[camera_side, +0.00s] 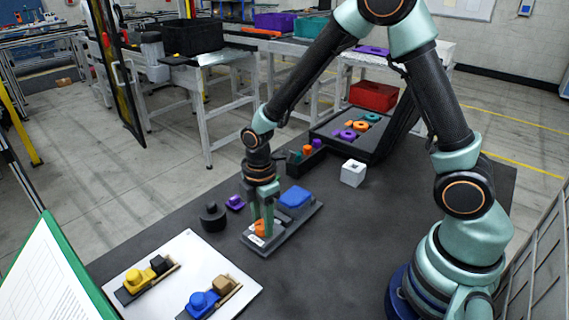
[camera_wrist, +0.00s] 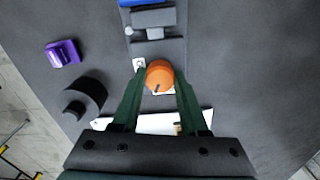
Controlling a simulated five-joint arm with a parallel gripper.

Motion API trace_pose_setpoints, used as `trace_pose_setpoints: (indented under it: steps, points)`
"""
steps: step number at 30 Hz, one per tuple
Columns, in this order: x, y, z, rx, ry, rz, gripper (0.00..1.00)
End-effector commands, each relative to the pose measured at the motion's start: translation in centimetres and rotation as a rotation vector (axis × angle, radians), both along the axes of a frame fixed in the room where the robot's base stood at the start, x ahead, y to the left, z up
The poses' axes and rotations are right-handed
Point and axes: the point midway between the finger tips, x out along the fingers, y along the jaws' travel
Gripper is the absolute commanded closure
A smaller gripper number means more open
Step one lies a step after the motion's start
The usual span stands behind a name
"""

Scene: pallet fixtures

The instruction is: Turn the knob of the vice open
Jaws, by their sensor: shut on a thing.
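The vice (camera_side: 303,218) is a grey fixture on the dark table, with a blue block (camera_side: 296,197) at its far end. Its orange knob (camera_side: 259,228) is at the near end, partly hidden by my fingers. In the wrist view the knob (camera_wrist: 160,76) shows a dark pointer mark and pale label patches beside it. The blue block (camera_wrist: 153,18) is at the top edge there, beyond the grey jaw parts. My gripper (camera_side: 264,222) points down over the knob. In the wrist view my gripper (camera_wrist: 160,84) has its green fingers on either side of the knob, shut on it.
A black round part (camera_side: 213,217) and a purple part (camera_side: 235,203) stand left of the vice. A white board (camera_side: 205,262) in front carries two small fixtures with yellow and blue knobs. A white cube (camera_side: 353,173) and a tray of coloured rings (camera_side: 330,131) are behind.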

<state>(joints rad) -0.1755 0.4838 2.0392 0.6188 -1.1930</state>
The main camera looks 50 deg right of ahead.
Motion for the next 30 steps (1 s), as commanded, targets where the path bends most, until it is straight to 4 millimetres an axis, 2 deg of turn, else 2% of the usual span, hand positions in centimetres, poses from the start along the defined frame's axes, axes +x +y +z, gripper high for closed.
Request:
trace_pose_setpoints:
  steps: [30]
  points:
    - [-0.05,0.02,-0.03,0.0,0.0,-0.924,1.0]
